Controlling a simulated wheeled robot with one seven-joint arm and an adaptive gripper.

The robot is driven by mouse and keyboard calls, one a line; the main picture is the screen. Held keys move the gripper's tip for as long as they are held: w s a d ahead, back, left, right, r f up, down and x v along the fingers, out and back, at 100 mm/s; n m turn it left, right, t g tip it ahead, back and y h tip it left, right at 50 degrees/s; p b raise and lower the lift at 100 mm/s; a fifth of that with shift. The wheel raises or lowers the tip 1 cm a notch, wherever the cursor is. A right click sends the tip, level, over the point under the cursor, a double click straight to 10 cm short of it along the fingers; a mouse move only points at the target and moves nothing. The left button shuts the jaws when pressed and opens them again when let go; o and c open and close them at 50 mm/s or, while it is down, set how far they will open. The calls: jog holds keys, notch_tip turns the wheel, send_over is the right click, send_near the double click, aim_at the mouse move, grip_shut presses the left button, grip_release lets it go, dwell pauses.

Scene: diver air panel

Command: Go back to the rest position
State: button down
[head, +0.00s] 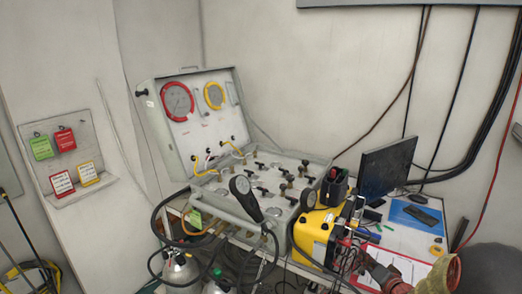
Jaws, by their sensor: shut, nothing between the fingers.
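My gripper does not show in the head view, so its place and its fingers cannot be seen. The diver air panel (233,202) is an open grey case on a bench against the wall. Its raised lid (204,128) holds a red-rimmed gauge (177,101) and a yellow-rimmed gauge (214,96). Several small valves and knobs stand on its lower face.
A yellow box (315,237) and a monitor (386,167) stand right of the panel. Hoses and gas cylinders (180,270) crowd below its front. A tag board (68,160) hangs at left. A dark rounded shape (490,268) and a red-and-yellow item (440,275) fill the lower right.

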jog(key=s+a+r+n+g+h, duration=0.1)
jog(key=s+a+r+g+h, duration=0.2)
jog(key=r, duration=0.6)
jog(key=s+a+r+n+g+h, duration=0.1)
jog(key=s+a+r+n, duration=0.15)
jog(key=s+r, duration=0.45)
jog(key=s+a+r+n+g, duration=0.1)
jog(key=s+a, duration=0.4)
jog(key=s, duration=0.4)
jog(key=s+a+r+n+g+y, duration=0.1)
jog(key=s+a+n+g, duration=0.1)
jog(key=s+a, duration=0.3)
jog(key=s+a+r+n+g+y, duration=0.1)
jog(key=s+a, duration=0.5)
jog(key=s, duration=0.8)
jog(key=shift+r+n+g, duration=0.3)
jog(key=shift+n+g, duration=0.05)
jog(key=shift+g, duration=0.05)
jog(key=shift+s+a, duration=0.1)
